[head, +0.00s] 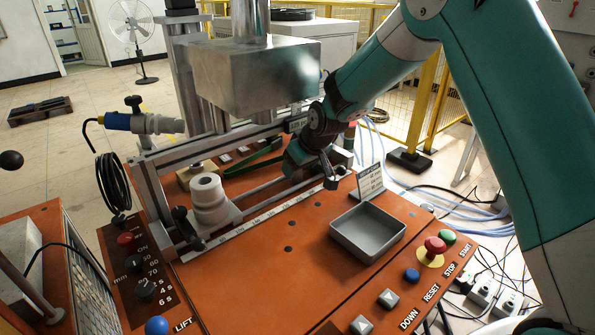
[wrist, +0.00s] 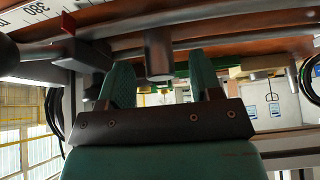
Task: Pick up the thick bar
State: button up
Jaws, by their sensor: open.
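My gripper (head: 305,160) is low over the machine bed in the head view, near the right end of the rails, partly hidden by my own arm. In the wrist view, its two green fingers (wrist: 162,82) are apart. A thick grey metal cylinder (wrist: 158,54), which looks like the thick bar, shows between and beyond the fingertips. I cannot tell whether either finger touches it. In the head view a long grey bar or rail (head: 262,190) runs along the bed toward my gripper; which piece is the thick bar is unclear there.
A heavy metal block (head: 250,80) hangs above the bed behind my gripper. A white stepped cylinder (head: 208,195) stands left. An empty grey tray (head: 368,232) sits front right, beside a small sign (head: 369,180). Control buttons (head: 435,245) line the right edge. The orange middle surface is clear.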

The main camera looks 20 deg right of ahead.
jog(key=shift+w+a+f, duration=0.2)
jog(key=shift+w+f, duration=0.15)
jog(key=shift+f, duration=0.2)
grip_shut()
jog(key=shift+r+b, duration=0.25)
jog(key=shift+b, duration=0.05)
